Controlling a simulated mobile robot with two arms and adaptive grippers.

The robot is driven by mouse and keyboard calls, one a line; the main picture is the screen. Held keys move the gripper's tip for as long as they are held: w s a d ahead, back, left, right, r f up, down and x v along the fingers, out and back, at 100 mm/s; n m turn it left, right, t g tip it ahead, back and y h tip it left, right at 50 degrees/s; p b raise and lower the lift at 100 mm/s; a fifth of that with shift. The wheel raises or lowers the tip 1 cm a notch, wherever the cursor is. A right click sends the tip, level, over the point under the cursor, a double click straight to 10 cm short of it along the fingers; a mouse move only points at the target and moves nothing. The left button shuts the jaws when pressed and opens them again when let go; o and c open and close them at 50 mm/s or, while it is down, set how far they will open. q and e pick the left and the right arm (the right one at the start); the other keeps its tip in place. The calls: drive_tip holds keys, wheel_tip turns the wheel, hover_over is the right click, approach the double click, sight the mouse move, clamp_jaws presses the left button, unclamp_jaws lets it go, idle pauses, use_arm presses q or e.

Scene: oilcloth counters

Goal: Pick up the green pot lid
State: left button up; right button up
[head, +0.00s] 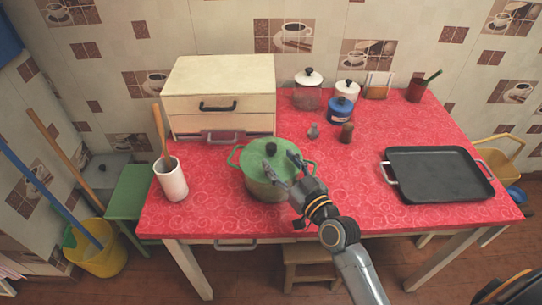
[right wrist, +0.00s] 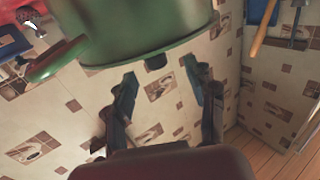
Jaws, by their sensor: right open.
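The green pot lid (head: 256,157) sits on a green pot (head: 266,190) near the front middle of the red table. Its dark round knob (head: 271,148) stands up in the centre. My right gripper (head: 281,162) is open over the right part of the lid, fingers pointing toward the knob. In the right wrist view the knob (right wrist: 155,62) shows just past and between the spread fingertips (right wrist: 160,76), with green lid and pot behind it. Nothing is held. Whether a finger touches the lid is unclear. My left gripper is not in view.
A white holder (head: 171,181) with a wooden utensil stands left of the pot. A cream bread box (head: 222,85) is behind it. Jars (head: 307,94), a blue canister (head: 341,112) and small shakers stand at the back. A black tray (head: 438,175) lies right; red cloth between is clear.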

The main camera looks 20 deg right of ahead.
sight(274, 150)
drive_tip(key=shift+d+p+x, duration=0.15)
drive_tip(key=shift+p+x, duration=0.05)
drive_tip(key=shift+x, duration=1.35)
drive_tip(key=shift+d+p+x, duration=0.15)
drive_tip(key=shift+p+x, duration=0.05)
drive_tip(key=shift+x, duration=1.35)
drive_tip(key=shift+r, duration=0.1)
drive_tip(key=shift+c, duration=0.4)
clamp_jaws()
